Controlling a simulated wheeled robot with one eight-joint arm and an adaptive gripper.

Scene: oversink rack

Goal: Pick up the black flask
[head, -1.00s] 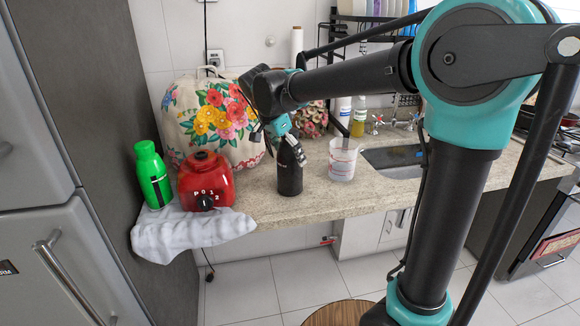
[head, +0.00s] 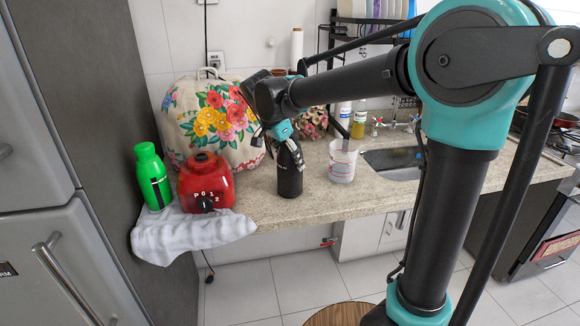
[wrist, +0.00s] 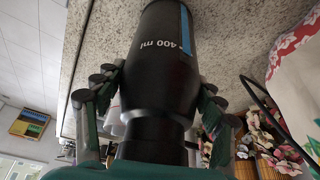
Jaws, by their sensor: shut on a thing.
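The black flask (head: 290,178) stands upright on the stone counter near its front edge. It fills the middle of the wrist view (wrist: 160,75), where its "400 ml" marking shows. The flask's base appears at or very close to the counter; I cannot tell if there is a gap.
A red blender base (head: 206,182) and green bottle (head: 152,177) stand left on a white cloth (head: 190,232). A floral cover (head: 215,120) is behind. A clear measuring cup (head: 342,162) stands close right, before the sink (head: 392,163). Counter between flask and cup is clear.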

